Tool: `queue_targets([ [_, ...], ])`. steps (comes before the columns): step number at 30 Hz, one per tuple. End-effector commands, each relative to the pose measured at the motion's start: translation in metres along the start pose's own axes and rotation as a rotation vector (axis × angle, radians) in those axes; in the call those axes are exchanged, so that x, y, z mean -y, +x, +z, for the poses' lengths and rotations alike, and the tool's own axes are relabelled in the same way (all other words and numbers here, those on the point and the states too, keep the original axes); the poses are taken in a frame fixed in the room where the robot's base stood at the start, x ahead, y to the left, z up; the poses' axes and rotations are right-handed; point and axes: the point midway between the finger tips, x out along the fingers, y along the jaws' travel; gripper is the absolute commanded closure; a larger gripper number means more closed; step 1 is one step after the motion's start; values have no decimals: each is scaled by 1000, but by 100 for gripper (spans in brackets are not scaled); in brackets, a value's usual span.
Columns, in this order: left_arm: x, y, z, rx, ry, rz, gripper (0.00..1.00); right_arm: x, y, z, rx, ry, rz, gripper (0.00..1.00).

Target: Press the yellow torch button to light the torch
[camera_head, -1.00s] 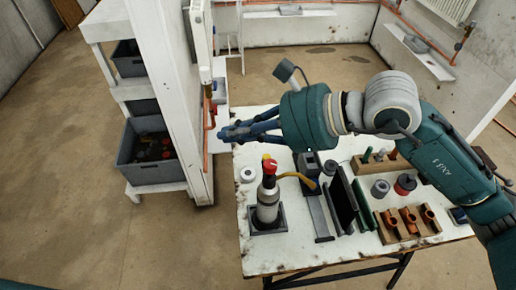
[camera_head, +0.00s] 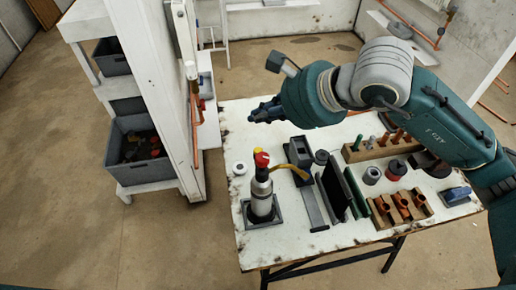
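The torch (camera_head: 261,197) stands upright in a dark square holder on the near left of the table. It has a grey body, a dark neck, a red knob (camera_head: 262,159) on top and a yellow-orange nozzle (camera_head: 291,168) reaching right. A small yellow spot (camera_head: 257,150) shows by the red knob; I cannot tell whether it is the button. No flame shows. My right gripper (camera_head: 256,115) is above the table's back left part, beyond the torch and apart from it. Its dark fingers point left and are foreshortened, so their opening is unclear. My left gripper is out of view.
The white table (camera_head: 235,130) also bears a dark box (camera_head: 300,152), upright dark plates (camera_head: 335,190), wooden racks, cans (camera_head: 371,175) and a blue block (camera_head: 454,195). A white post (camera_head: 152,90) and a shelf with grey bins (camera_head: 145,170) stand left. Floor in front is clear.

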Motion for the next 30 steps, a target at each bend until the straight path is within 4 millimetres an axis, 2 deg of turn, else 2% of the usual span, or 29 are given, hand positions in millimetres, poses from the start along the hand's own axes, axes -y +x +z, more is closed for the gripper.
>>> queue_targets([
  [12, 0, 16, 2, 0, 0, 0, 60, -30, 39, -29, -1, 2, 5, 100],
  [15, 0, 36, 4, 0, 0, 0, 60, -37, 50, -37, 1, 0, 1, 100],
  [21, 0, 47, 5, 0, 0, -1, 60, -42, 57, -41, 1, 0, 0, 100],
  [30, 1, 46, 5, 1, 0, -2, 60, -41, 56, -40, 1, 1, 1, 100],
])
